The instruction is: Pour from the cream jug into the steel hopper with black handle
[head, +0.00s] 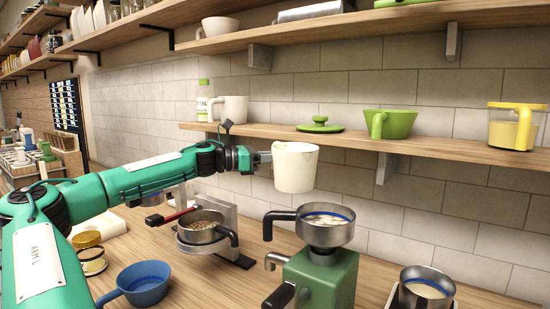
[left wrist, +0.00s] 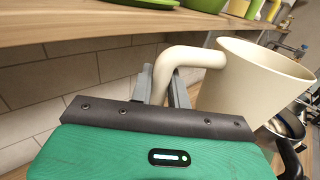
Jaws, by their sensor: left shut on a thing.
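The cream jug (head: 295,168) hangs in the air in the head view, roughly upright. My left gripper (head: 264,158) is shut on its handle, which shows in the left wrist view (left wrist: 188,55). The jug's inside is hidden. The steel hopper (head: 325,232) with a black handle sits on a green machine (head: 322,278), below and slightly right of the jug. Pale contents and a blue ring show inside it. The jug is apart from it. My right gripper is not in view.
A steel pan (head: 201,235) with brown contents and a black handle stands left of the hopper. A blue bowl (head: 147,285) and a steel container (head: 427,288) are on the counter. A wooden shelf (head: 365,139) with a green bowl (head: 398,124) runs close behind the jug.

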